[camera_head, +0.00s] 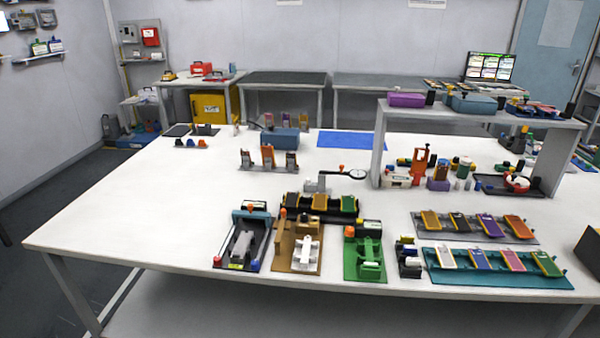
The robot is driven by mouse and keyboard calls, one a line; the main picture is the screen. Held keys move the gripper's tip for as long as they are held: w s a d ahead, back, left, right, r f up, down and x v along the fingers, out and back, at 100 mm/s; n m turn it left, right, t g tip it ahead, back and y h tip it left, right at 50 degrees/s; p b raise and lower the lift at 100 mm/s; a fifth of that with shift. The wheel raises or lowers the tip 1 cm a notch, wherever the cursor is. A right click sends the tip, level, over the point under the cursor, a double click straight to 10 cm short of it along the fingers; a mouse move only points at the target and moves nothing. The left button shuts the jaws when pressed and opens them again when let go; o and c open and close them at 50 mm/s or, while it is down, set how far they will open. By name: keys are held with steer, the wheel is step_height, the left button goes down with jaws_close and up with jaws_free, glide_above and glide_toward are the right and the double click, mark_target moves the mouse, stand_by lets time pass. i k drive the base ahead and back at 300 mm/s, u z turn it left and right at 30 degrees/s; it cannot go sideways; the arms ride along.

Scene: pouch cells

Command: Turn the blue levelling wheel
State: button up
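A small blue round part (255,265), which looks like the blue levelling wheel, sits at the front right corner of the leftmost fixture (262,240) on the white table. A matching small red part (217,261) sits at that fixture's front left corner. The fixture has a dark base, a teal back block and a grey piece in its middle. Fine detail of the wheel is too small to tell. My gripper is not in view.
A brown fixture (284,255) and a green fixture (350,268) stand to the right. Racks of coloured pouch cells (568,284) lie at the right. A grey raised shelf (377,160) stands behind them. The white table (150,225) is clear at the left.

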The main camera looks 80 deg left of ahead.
mark_target(255, 264)
steer(key=u, duration=2.6)
